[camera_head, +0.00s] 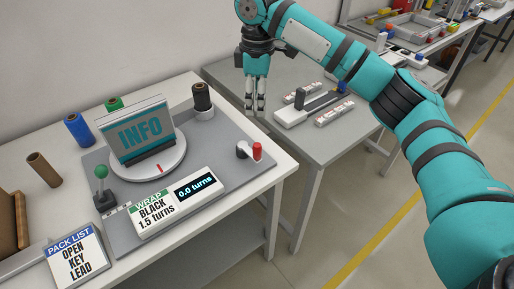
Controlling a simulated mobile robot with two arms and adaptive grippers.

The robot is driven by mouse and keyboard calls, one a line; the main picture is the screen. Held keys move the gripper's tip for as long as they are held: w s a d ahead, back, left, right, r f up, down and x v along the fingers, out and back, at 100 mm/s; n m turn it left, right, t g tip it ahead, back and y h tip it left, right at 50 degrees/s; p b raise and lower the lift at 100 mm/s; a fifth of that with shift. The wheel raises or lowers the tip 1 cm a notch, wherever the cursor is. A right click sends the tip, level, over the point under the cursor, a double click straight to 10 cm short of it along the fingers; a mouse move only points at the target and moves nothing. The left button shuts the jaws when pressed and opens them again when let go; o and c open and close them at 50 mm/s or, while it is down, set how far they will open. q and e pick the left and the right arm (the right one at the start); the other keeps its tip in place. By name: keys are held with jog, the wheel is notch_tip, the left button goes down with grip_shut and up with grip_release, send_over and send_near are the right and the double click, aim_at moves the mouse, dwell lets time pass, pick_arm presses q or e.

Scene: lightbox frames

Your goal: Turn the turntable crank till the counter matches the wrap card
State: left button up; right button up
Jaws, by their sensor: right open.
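The white round turntable (178,163) sits on a grey base plate (222,137) on the left table. A teal INFO lightbox frame (140,133) stands on it. The crank (256,152) with its red knob is at the right end of the plate. The wrap card (155,209) reads "BLACK 1.5 turns". The counter (195,185) beside it reads "0.0 turns". A black spool (202,96) stands on a post behind the turntable. My right gripper (255,108) is open and empty, pointing down near the grey table, apart from the crank. My left gripper is not in view.
A pack list card (76,258) is at the front. The grey table (350,137) holds a small device (306,108).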

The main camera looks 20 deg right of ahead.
aim_at(257, 145)
notch_tip(257, 145, down, 17)
jog(key=shift+a+f+p, duration=0.1)
jog(key=shift+p, duration=1.15)
grip_shut()
